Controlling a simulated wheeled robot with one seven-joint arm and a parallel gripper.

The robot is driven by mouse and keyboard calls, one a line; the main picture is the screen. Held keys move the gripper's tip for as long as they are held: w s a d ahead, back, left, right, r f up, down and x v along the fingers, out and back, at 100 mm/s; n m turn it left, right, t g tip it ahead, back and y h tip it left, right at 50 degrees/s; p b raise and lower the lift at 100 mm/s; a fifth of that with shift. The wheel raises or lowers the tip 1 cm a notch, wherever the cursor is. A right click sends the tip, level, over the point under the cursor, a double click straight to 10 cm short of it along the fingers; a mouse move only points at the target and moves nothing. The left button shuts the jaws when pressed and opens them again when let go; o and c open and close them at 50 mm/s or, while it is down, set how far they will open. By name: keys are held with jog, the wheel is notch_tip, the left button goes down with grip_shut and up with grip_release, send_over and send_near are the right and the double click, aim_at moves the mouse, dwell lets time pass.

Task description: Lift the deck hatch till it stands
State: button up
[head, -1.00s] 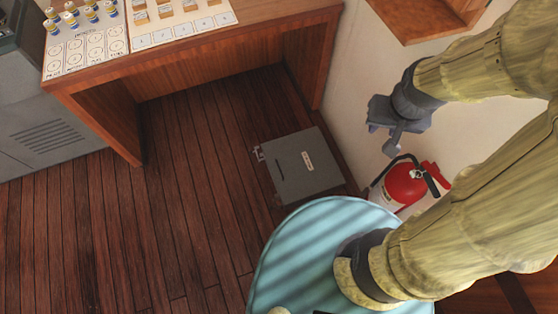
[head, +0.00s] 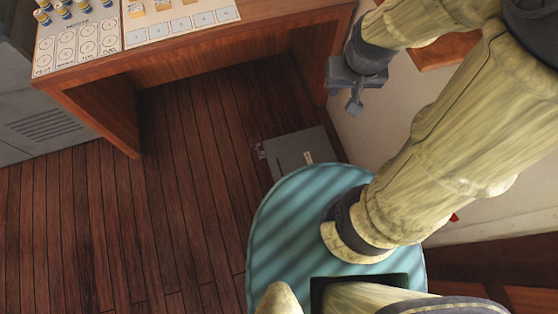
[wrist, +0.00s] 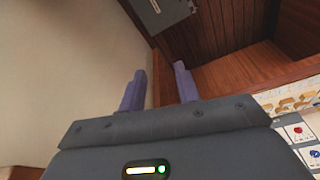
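The deck hatch (head: 290,150) is a grey square panel with a small pale label, lying flat on the wooden floor near the wall. A small metal fitting shows at its left edge. Its near part is hidden behind my blue round base in the head view. Part of the hatch (wrist: 160,12) also shows at the top of the wrist view, beyond the fingertips. My gripper (head: 354,100) is up beside the pale wall, above and apart from the hatch. In the wrist view its two fingers (wrist: 160,78) are spread, with nothing between them.
A wooden desk (head: 200,55) with labelled cards and small bottles stands behind the hatch. A grey cabinet (head: 45,125) is at the left. The pale wall (head: 395,100) rises close on the right. The plank floor (head: 180,190) left of the hatch is clear.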

jog(key=w+a+f+n+g+b, duration=0.1)
jog(key=w+a+f+b, duration=0.2)
jog(key=f+b, duration=1.2)
jog(key=w+a+f+n+g+y+b, duration=0.1)
jog(key=w+a+f+b, duration=0.2)
jog(key=f+b, duration=1.2)
jog(key=w+a+f+n+g+y+b, duration=0.1)
jog(key=w+a+f+b, duration=0.2)
jog(key=f+b, duration=1.2)
jog(key=w+f, duration=0.3)
jog(key=f, duration=2)
jog(key=shift+a+f, duration=0.25)
jog(key=shift+a, duration=0.1)
jog(key=a+f+b, duration=0.1)
jog(key=f+b, duration=0.2)
jog(key=f, duration=0.2)
jog(key=a+f+b, duration=0.1)
jog(key=f+b, duration=0.1)
jog(key=f, duration=0.4)
jog(key=s+a+f+b, duration=0.1)
jog(key=f+b, duration=0.2)
jog(key=f, duration=0.3)
jog(key=shift+a+f+b, duration=0.1)
jog(key=shift+a+b, duration=0.05)
jog(key=shift+b, duration=0.15)
grip_shut()
